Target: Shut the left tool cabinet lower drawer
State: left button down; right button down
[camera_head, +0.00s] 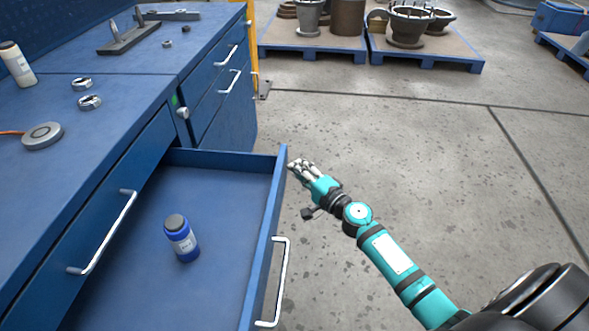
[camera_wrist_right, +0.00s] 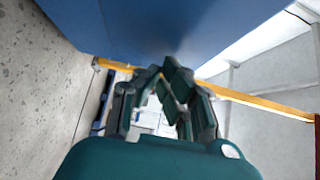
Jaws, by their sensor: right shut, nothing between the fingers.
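The lower drawer (camera_head: 230,210) of the near blue cabinet is pulled out, with its front panel (camera_head: 268,230) and silver handle (camera_head: 279,283) towards the right. A blue bottle with a grey cap (camera_head: 181,238) stands inside it. My right gripper (camera_head: 297,164) is shut and empty, beside the far end of the drawer front, on its outer side. Whether it touches the panel I cannot tell. In the right wrist view the gripper's fingers (camera_wrist_right: 165,85) are close to a blue surface (camera_wrist_right: 160,30). My left gripper is not in view.
The upper drawer, with its handle (camera_head: 103,232), is shut above the open one. A second blue cabinet (camera_head: 225,95) stands beyond. The worktop (camera_head: 100,130) carries a white bottle (camera_head: 17,64) and metal parts. Grey floor (camera_head: 430,150) is clear to the right; pallets (camera_head: 425,55) stand farther back.

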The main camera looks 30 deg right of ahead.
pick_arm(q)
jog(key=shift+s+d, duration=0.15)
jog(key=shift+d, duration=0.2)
